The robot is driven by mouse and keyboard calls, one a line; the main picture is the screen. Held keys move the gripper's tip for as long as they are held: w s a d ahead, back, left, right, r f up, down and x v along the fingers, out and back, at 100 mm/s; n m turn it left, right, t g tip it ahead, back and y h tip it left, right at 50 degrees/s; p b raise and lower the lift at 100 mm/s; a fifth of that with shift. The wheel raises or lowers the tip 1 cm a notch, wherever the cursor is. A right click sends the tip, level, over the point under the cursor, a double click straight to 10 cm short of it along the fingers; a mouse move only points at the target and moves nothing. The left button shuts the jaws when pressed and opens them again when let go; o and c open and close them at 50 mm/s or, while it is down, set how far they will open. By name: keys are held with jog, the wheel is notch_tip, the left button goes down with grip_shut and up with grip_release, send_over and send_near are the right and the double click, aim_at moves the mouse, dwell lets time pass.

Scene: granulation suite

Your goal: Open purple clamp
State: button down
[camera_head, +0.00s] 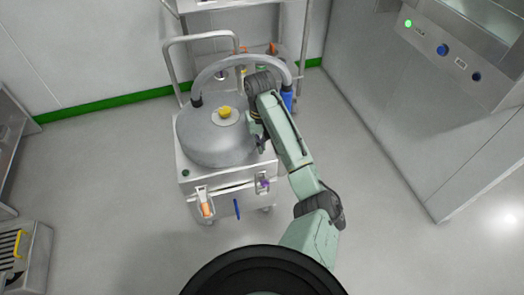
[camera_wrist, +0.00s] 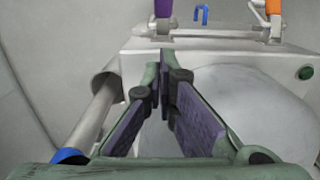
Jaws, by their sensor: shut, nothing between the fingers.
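The purple clamp (camera_head: 262,184) is on the right of the front face of the wheeled cart (camera_head: 230,187). In the wrist view the purple clamp (camera_wrist: 163,9) is at the top edge, partly cut off, standing up from a metal bracket. My gripper (camera_wrist: 166,60) is shut and empty, with its fingertips apart from the clamp and pointing towards that side. In the head view my gripper (camera_head: 257,136) is partly hidden by my arm, beside the right of the domed vessel. I cannot tell the clamp's latch position.
An orange clamp (camera_head: 206,207) is on the left of the same face, with a blue part (camera_head: 237,208) between. The domed vessel (camera_head: 205,137) has a yellow knob (camera_head: 225,112) and an arched tube. A wall cabinet (camera_head: 440,110) stands right. Floor in front is clear.

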jog(key=b, duration=0.2)
send_near(263, 178)
jog(key=w+f, duration=0.2)
jog(key=shift+s+d+f+p, duration=0.1)
jog(key=shift+s+f+p, duration=0.55)
jog(key=shift+s, duration=0.35)
jog(key=shift+s+f, duration=0.4)
jog(key=shift+f, duration=0.15)
jog(key=shift+f, duration=0.15)
